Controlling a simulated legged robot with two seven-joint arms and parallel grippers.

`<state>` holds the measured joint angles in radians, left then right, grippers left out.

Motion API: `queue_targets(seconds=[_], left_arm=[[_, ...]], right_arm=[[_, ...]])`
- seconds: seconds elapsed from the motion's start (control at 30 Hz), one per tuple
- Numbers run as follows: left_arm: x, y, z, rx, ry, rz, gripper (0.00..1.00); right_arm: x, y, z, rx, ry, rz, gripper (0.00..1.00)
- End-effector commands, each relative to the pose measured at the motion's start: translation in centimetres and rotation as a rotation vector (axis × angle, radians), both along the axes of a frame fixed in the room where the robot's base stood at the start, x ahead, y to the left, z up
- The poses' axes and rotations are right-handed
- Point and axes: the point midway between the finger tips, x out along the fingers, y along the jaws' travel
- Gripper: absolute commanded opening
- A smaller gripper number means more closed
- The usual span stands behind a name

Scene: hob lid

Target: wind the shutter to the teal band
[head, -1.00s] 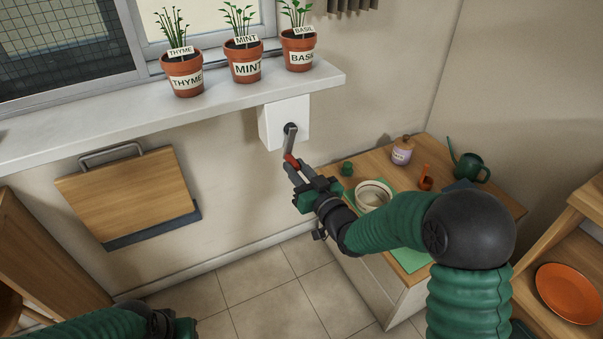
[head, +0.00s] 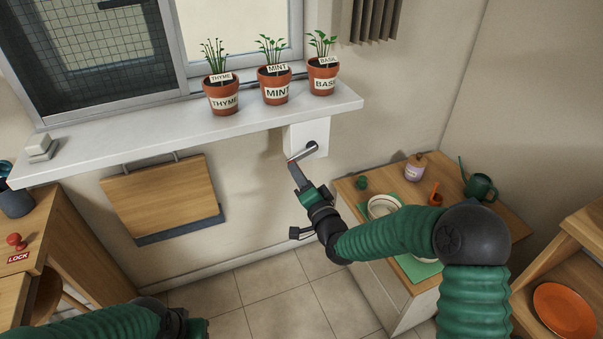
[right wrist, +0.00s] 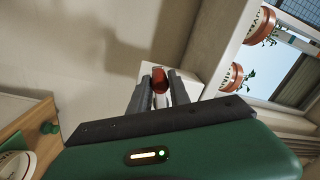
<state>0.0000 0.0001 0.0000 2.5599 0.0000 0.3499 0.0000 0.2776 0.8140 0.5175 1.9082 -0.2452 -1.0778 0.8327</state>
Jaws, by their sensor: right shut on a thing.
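A white crank box (head: 297,141) is fixed to the wall under the sill. Its grey crank arm (head: 304,153) points left and slightly down from the hub. My right gripper (head: 293,166) is shut on the red crank handle (head: 290,160). In the right wrist view the red handle (right wrist: 159,80) sits between the two fingers, with the white box behind.
Pots of thyme (head: 222,96), mint (head: 274,87) and basil (head: 322,78) stand on the white sill (head: 190,130) above the crank. A folded wooden board (head: 160,200) hangs on the wall at left. A wooden counter (head: 350,192) with dishes lies below my right forearm.

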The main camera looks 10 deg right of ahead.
Motion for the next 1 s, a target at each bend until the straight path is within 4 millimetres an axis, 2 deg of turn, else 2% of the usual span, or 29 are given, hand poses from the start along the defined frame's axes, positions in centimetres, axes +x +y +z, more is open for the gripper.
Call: queue_targets(seconds=[0.03,0.1,0.57,1.0], left_arm=[[0.0,0.0,0.8,0.000,0.000,0.000,0.34],[0.0,0.0,1.4,0.000,0.000,0.000,0.34],[0.0,0.0,4.9,0.000,0.000,0.000,0.34],[0.0,0.0,7.9,0.000,0.000,0.000,0.34]], right_arm=[[0.1,-0.1,0.9,0.043,0.008,-0.004,0.00],[0.0,0.0,1.4,0.105,0.026,-0.005,0.00],[0.0,0.0,4.4,0.526,0.149,-0.006,0.00],[0.4,-1.3,7.0,0.927,0.264,-0.008,0.00]])
